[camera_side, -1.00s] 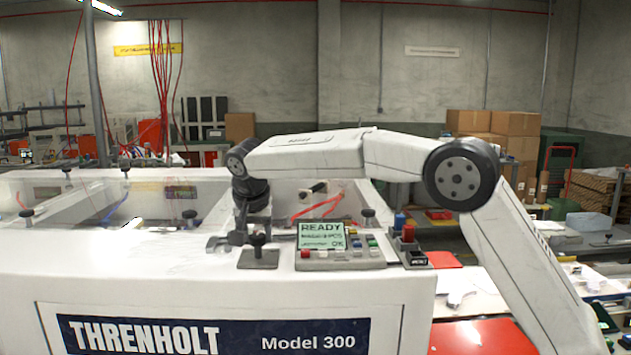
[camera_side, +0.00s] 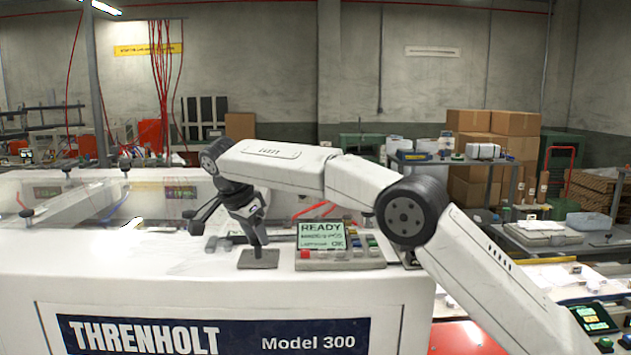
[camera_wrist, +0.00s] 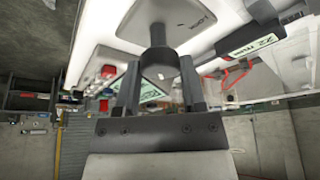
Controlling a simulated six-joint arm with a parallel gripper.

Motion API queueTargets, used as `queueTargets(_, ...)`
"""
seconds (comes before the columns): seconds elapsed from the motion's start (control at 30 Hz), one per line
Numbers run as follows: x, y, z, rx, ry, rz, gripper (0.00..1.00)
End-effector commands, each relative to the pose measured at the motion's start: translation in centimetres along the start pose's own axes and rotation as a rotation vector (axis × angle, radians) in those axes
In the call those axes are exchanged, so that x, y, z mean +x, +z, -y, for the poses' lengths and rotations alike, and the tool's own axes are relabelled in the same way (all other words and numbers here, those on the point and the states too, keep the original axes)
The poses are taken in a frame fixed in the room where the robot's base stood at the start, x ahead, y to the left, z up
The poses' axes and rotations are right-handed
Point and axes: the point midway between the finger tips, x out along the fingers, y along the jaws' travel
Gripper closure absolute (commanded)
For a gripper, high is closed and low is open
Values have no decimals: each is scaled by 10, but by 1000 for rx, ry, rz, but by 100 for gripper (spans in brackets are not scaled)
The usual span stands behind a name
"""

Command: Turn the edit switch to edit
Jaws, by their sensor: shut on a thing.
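The edit switch is a dark knob on a stem, set on a small grey plate (camera_side: 258,259) on top of the white machine. In the side view the knob is mostly hidden by my gripper (camera_side: 257,228), which reaches down over it at a tilt. In the wrist view the switch knob (camera_wrist: 158,61) sits between the two fingers of my gripper (camera_wrist: 160,82), and its stem runs up to the plate (camera_wrist: 192,20). The gripper is shut on the knob. The plate's lettering is too small to read surely, so I cannot tell the switch's setting.
A control panel (camera_side: 345,262) with a green READY screen (camera_side: 321,236) and coloured buttons stands close right of the switch. Clear covers (camera_side: 75,205) lie at the left. The white machine top (camera_side: 120,260) in front is mostly clear.

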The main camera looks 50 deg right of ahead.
Motion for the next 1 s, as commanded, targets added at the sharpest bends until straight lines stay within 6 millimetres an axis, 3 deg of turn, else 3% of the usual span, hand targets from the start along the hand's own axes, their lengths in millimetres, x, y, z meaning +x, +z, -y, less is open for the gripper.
queueTargets(0.47, 0, 0, 0, 24, 8, 1, 100)
queueTargets(0.5, 0, 0, 0, 24, 8, 1, 45)
queueTargets(0.6, 0, 0, 0, 24, 8, 1, 13)
queueTargets(1.0, -1, 0, 0, 22, 9, 1, 12)
